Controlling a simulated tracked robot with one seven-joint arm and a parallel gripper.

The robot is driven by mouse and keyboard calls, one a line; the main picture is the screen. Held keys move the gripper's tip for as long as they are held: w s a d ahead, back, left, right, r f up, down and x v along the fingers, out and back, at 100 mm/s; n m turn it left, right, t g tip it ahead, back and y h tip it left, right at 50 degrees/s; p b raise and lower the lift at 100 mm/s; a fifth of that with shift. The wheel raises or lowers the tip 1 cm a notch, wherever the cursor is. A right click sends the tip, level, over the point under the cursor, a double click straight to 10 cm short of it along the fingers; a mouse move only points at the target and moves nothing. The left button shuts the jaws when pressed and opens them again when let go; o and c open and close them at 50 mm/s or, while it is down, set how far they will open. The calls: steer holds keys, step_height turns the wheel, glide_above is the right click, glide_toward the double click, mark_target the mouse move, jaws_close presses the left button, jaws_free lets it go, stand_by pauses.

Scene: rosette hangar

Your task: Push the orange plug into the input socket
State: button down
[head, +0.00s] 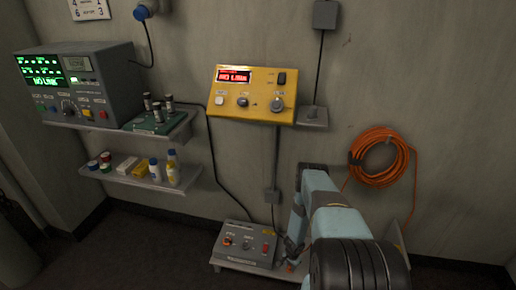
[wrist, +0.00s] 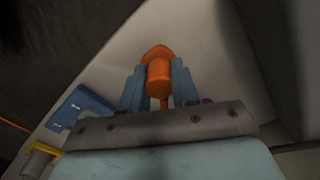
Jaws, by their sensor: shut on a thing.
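My gripper (wrist: 158,70) is shut on the orange plug (wrist: 158,78), which sits between its two blue-grey fingers in the wrist view. The plug's wider orange end shows just beyond the fingertips, in front of a pale flat surface. In the head view my arm reaches down beside a grey box (head: 247,246) with several controls on a low shelf; the fingers there are small and partly hidden by my arm. I cannot pick out the input socket for certain in either view, nor tell whether the plug touches anything.
A yellow panel (head: 252,94) reading "NO LINK" hangs on the wall. A grey instrument (head: 80,85) stands on the upper left shelf, with bottles (head: 172,168) below. A coiled orange cable (head: 379,157) hangs at right. The wrist view shows a blue part (wrist: 80,105) at left.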

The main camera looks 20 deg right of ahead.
steer(key=shift+r, duration=0.1)
steer(key=shift+r, duration=2.8)
steer(key=shift+r, duration=0.1)
steer(key=shift+a, duration=0.1)
steer(key=a, duration=1.4)
steer(key=w+a+r+n, duration=0.1)
steer(key=w+a, duration=0.1)
steer(key=w, duration=0.2)
steer(key=w+a+r+n, duration=0.1)
steer(key=w+a+r, duration=0.1)
steer(key=w+a, duration=0.1)
steer(key=w+a+r+n, duration=0.1)
steer(key=w+a+r, duration=0.1)
steer(key=w, duration=0.4)
steer(key=shift+a+r, duration=0.1)
steer(key=shift+a, duration=0.35)
steer(key=w+a+r+n, duration=0.3)
steer(key=w+a+r, duration=0.2)
steer(key=w+a, duration=0.35)
steer(key=shift+w+d+f, duration=0.1)
steer(key=shift+d+f, duration=0.05)
steer(key=shift+f, duration=1.3)
steer(key=shift+w+d+f, duration=0.1)
steer(key=shift+f, duration=1.3)
